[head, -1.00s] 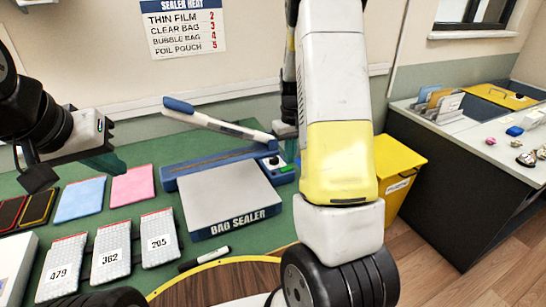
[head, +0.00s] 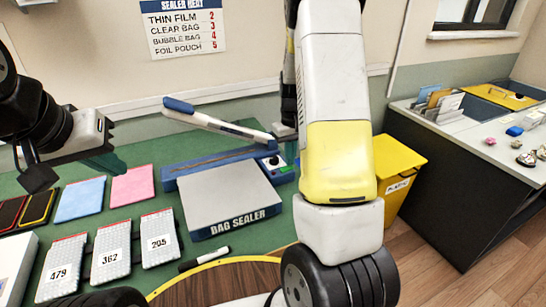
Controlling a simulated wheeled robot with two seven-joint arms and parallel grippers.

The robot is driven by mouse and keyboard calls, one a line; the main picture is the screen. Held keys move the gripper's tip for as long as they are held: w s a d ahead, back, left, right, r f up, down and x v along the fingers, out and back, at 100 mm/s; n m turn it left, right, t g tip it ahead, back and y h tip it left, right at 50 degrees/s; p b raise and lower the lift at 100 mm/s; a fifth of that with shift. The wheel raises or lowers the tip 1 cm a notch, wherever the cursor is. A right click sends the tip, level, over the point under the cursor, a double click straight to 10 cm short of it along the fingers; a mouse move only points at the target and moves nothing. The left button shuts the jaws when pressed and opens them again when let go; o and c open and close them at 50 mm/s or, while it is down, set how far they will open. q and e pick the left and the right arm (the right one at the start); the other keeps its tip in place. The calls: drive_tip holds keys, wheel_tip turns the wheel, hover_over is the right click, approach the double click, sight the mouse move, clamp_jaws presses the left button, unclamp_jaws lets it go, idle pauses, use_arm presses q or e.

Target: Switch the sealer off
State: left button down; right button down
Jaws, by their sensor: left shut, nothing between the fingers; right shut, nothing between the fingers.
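The bag sealer (head: 228,200) stands on the green table mat, with a grey platform, a blue base and its lever arm (head: 215,119) raised. A dark dial (head: 273,161) sits on the blue control box at its right end, with a green part (head: 284,169) beside it, too small to read. My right gripper (head: 285,140) is mostly hidden behind my own white and yellow arm; its visible tip is close above the control box, and I cannot tell whether it touches. My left gripper (head: 108,164) is shut and empty above the pink pad, well left of the sealer.
Blue (head: 80,199) and pink (head: 133,185) pads and several numbered pouches (head: 110,252) lie left of the sealer. A black marker (head: 204,259) lies in front. A yellow bin (head: 399,180) stands right. A heat chart (head: 182,28) hangs on the wall.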

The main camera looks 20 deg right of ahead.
drive_tip(key=shift+f, duration=0.55)
drive_tip(key=shift+r, duration=3.5)
drive_tip(key=s+a+r+t+y, duration=0.1)
drive_tip(key=s+a+r+t, duration=0.15)
drive_tip(key=s+r, duration=0.3)
drive_tip(key=s+a+r+t+y, duration=0.1)
drive_tip(key=s+a+r, duration=0.3)
drive_tip(key=r, duration=0.3)
drive_tip(key=s+a+r+t, duration=0.1)
drive_tip(key=s+a+r, duration=0.1)
drive_tip(key=s, duration=0.4)
drive_tip(key=s+a+r+m+t, duration=0.1)
drive_tip(key=s+a+r, duration=0.1)
drive_tip(key=s+a, duration=0.2)
drive_tip(key=s, duration=0.3)
drive_tip(key=shift+s+a+r+t, duration=0.15)
drive_tip(key=shift+s+t, duration=0.15)
drive_tip(key=shift+t, duration=0.05)
